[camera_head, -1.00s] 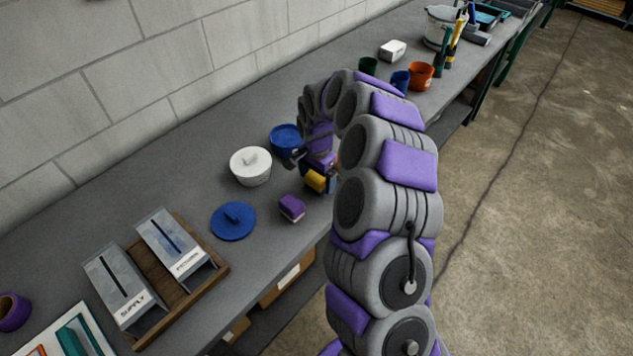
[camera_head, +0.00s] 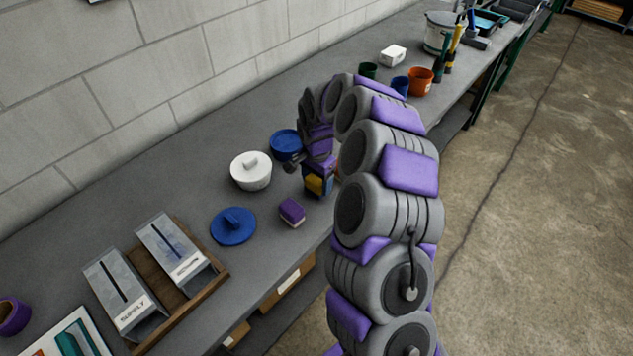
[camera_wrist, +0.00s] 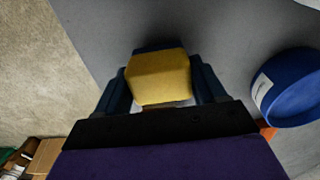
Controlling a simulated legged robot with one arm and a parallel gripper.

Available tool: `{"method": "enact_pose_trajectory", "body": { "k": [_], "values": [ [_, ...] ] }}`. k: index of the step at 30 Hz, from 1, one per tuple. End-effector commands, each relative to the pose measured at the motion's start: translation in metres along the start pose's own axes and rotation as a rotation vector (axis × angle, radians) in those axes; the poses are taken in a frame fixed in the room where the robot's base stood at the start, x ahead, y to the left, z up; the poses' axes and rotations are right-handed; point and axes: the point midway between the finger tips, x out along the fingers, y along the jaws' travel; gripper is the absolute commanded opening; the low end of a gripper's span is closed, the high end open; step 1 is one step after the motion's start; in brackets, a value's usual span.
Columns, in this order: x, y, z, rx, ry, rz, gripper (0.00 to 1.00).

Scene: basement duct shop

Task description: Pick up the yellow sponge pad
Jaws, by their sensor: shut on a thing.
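The yellow sponge pad (camera_wrist: 158,77) is between the two fingers of my gripper (camera_wrist: 160,85) in the wrist view. The fingers press on its left and right sides. In the head view the yellow sponge pad (camera_head: 315,184) shows at the end of my arm, near the bench's front edge. My gripper (camera_head: 318,180) points down there, partly hidden by my own arm. I cannot tell whether the pad is clear of the bench top.
A purple pad (camera_head: 292,211) lies just left of my gripper. Cups, including an orange one (camera_head: 420,82), stand farther along the grey bench (camera_head: 185,165).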

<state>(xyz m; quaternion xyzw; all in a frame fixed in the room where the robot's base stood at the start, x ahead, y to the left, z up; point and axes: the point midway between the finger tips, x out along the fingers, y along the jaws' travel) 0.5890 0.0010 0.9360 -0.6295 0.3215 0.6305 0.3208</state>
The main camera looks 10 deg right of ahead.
Motion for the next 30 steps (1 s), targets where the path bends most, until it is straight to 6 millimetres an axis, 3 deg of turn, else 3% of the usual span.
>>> {"method": "enact_pose_trajectory", "body": {
  "k": [7,13,30],
  "values": [
    [-0.031,0.0,-0.001,0.0,0.002,-0.001,0.34],
    [-0.031,0.015,0.01,-0.002,0.001,-0.001,0.34],
    [-0.04,0.091,0.065,0.0,0.001,0.002,0.34]
  ]
}}
